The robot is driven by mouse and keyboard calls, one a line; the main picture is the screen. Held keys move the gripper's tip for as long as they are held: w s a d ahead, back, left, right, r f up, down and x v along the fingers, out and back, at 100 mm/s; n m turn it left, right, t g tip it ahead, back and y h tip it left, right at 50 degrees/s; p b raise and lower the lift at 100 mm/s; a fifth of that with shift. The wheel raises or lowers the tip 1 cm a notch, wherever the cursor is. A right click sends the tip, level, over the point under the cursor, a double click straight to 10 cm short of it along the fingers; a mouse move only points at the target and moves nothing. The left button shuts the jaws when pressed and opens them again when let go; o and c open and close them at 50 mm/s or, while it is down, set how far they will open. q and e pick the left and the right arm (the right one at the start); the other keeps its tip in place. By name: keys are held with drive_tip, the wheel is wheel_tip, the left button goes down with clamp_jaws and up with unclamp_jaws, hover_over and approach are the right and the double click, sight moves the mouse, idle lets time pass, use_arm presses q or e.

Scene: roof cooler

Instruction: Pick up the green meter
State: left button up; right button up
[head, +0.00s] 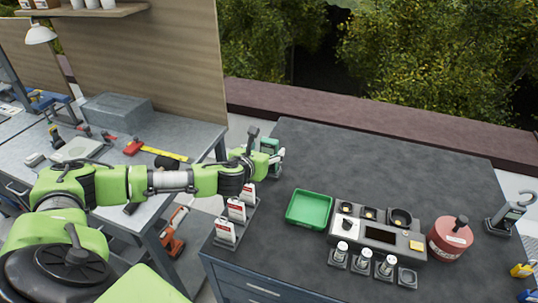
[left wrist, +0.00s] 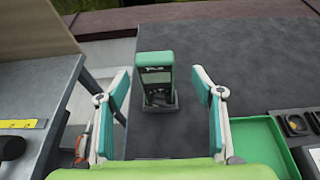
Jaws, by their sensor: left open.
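The green meter (left wrist: 156,66) stands upright in a small dark holder (left wrist: 160,108) on the dark worktop in the left wrist view. It has a green body and a dark face with pale lettering. My left gripper (left wrist: 160,76) is open, with one finger on each side of the meter in the picture. The meter appears beyond the fingertips, with gaps on both sides and no visible contact. In the head view the meter (head: 269,145) is partly hidden by my left gripper (head: 262,158). My right gripper is not in view.
A green tray (head: 309,209), a grey console (head: 378,235), several small jars and a red canister (head: 450,238) are to the right. The worktop's back is clear.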

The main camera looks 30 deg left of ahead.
sight(267, 146)
use_arm(q)
drive_tip(key=shift+w+a+f, duration=0.15)
drive_tip(key=shift+w+a, duration=0.05)
drive_tip(key=shift+w, duration=0.45)
drive_tip(key=x, duration=0.2)
drive_tip(key=p+x, duration=0.1)
drive_tip(key=x, duration=0.1)
drive_tip(key=shift+s+a, duration=0.15)
drive_tip(key=shift+a, duration=0.2)
drive_tip(key=shift+w+f, duration=0.15)
drive_tip(key=shift+w, duration=0.1)
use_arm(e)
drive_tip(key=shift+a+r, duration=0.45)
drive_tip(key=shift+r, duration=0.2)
use_arm(q)
drive_tip(key=c, duration=1.4)
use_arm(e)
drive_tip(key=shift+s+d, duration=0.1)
